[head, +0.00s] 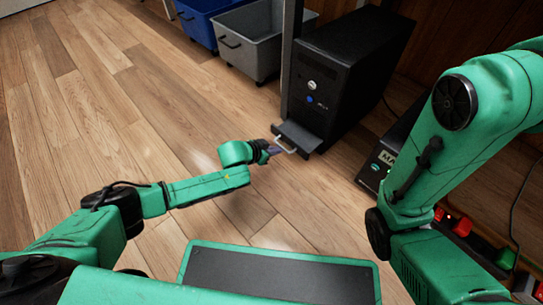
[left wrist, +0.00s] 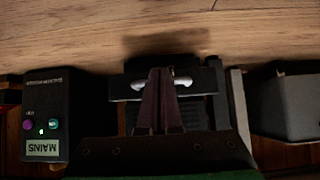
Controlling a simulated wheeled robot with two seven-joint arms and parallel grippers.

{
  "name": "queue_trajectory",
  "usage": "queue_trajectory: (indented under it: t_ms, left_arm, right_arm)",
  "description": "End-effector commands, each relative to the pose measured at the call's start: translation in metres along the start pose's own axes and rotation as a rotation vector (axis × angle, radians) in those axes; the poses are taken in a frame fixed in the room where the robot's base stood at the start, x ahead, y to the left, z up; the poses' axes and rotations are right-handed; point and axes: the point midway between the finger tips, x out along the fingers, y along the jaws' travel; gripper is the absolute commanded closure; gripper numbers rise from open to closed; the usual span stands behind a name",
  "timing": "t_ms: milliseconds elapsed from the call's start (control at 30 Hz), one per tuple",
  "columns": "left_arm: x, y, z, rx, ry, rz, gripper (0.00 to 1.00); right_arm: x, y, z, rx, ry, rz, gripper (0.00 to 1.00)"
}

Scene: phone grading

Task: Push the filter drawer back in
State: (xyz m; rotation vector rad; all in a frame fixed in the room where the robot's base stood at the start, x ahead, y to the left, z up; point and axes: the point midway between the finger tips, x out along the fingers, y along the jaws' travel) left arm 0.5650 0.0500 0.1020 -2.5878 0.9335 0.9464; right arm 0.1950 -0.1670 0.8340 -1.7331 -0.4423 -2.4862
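The filter drawer (head: 300,137) is a dark tray sticking out at the foot of a black tower unit (head: 352,62), with a pale handle (head: 284,146) on its front. In the left wrist view the handle (left wrist: 183,81) shows on both sides of my fingers, across the dark drawer front (left wrist: 122,91). My left gripper (head: 272,149) is at the handle; its fingers (left wrist: 160,72) look shut together and overlap the handle's middle. I cannot tell whether they touch it. My right arm shows at the right, but its gripper is out of view.
A black mains box (head: 376,168) stands right of the tower; it also shows in the left wrist view (left wrist: 45,112). A grey bin (head: 250,45) and a blue bin (head: 199,22) stand at the back. Wooden floor (head: 110,110) is clear at the left.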

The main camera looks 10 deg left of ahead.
Motion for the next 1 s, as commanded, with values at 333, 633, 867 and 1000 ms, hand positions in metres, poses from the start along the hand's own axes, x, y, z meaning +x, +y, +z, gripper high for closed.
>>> queue_trajectory:
  t_ms: [333,633,867,1000]
  left_arm:
    - [0.014,0.000,-0.012,0.001,0.003,0.000,1.00]
    - [0.026,0.000,-0.021,0.002,0.003,0.000,1.00]
    - [0.035,0.000,-0.028,0.001,0.003,0.000,1.00]
    - [0.040,0.000,-0.033,0.002,0.002,-0.001,1.00]
  right_arm:
    - [-0.009,-0.002,-0.004,0.000,0.000,0.000,0.31]
    - [-0.017,-0.004,-0.008,-0.001,0.004,-0.001,0.31]
    - [-0.024,-0.005,-0.011,-0.001,0.006,-0.001,0.31]
    - [-0.028,-0.006,-0.013,-0.001,0.007,-0.002,0.31]
